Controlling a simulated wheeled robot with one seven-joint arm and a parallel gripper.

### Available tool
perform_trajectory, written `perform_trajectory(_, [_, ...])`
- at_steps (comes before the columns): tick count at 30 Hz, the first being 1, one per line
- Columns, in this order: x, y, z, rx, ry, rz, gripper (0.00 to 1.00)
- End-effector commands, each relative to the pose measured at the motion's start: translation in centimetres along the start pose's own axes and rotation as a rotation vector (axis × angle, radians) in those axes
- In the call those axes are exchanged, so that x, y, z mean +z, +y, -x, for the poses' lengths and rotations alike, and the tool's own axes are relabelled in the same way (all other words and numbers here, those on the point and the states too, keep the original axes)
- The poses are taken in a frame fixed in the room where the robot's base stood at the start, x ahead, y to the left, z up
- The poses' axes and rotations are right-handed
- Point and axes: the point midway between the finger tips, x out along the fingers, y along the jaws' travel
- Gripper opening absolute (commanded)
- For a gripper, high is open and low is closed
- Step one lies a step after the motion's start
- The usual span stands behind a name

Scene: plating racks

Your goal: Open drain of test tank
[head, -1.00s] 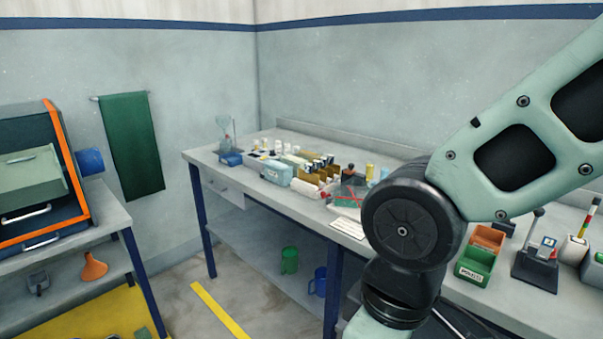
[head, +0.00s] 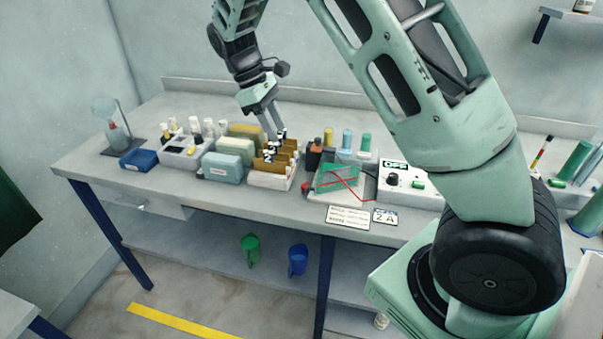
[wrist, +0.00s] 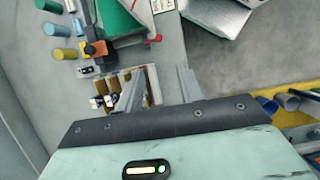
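A small clear-sided tank with a green panel and red wires (head: 337,178), probably the test tank, stands on the bench beside the control box; it also shows at the top of the wrist view (wrist: 118,20). A small red part (head: 306,187) sits at its front left corner; I cannot tell if it is the drain. My gripper (head: 270,125) is above the rack with brown dividers (head: 272,180), left of and behind the tank. Its two fingers are apart and empty, pointing down, also in the wrist view (wrist: 160,70).
A control box marked OFF (head: 408,184) stands right of the tank. Several bottles (head: 347,138) are behind the tank, and teal boxes (head: 222,167) lie left of the rack. Labels (head: 348,217) lie at the front edge. Green (head: 251,248) and blue (head: 298,259) jugs are on the lower shelf.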

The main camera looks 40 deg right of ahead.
Motion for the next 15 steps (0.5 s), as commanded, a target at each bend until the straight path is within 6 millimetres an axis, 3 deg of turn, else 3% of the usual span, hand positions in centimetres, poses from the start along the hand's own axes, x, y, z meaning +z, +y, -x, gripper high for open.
perform_trajectory(5, [0.1, 0.3, -1.6, 0.000, -0.009, 0.000, 0.37])
perform_trajectory(15, [0.3, 0.3, -8.4, 0.000, -0.010, -0.001, 0.37])
